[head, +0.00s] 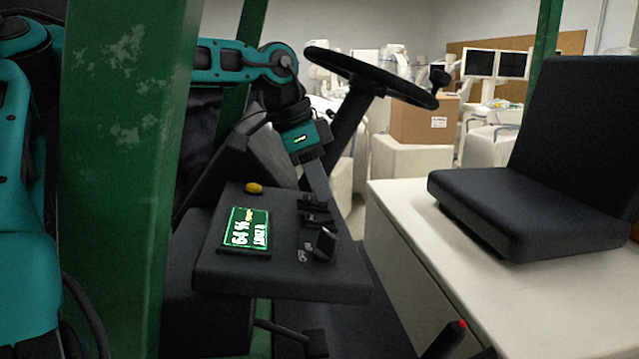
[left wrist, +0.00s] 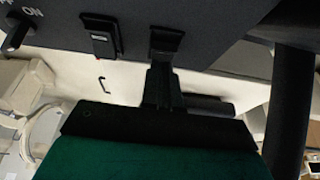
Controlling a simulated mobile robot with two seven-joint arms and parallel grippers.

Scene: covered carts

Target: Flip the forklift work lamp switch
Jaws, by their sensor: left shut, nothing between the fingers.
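The dark forklift console (head: 285,275) carries a row of small black switches along its right side. The far switch (head: 309,202) is next to my left gripper (head: 321,198), and a middle switch (head: 318,219) sits nearer. Which one is the work lamp switch I cannot read. My left gripper is shut and empty, pointing down at the console's right edge. In the left wrist view its fingers (left wrist: 161,70) end close to one rocker switch (left wrist: 167,40); contact cannot be told. A second rocker (left wrist: 102,38) sits to its left. My right gripper is not in view.
A near knob (head: 325,243), also in the wrist view beside "ON" lettering (left wrist: 18,35), a lit display (head: 246,230) and a yellow button (head: 254,188) share the console. The steering wheel (head: 370,75) rises behind, a green post (head: 120,180) stands left, the seat (head: 535,190) right.

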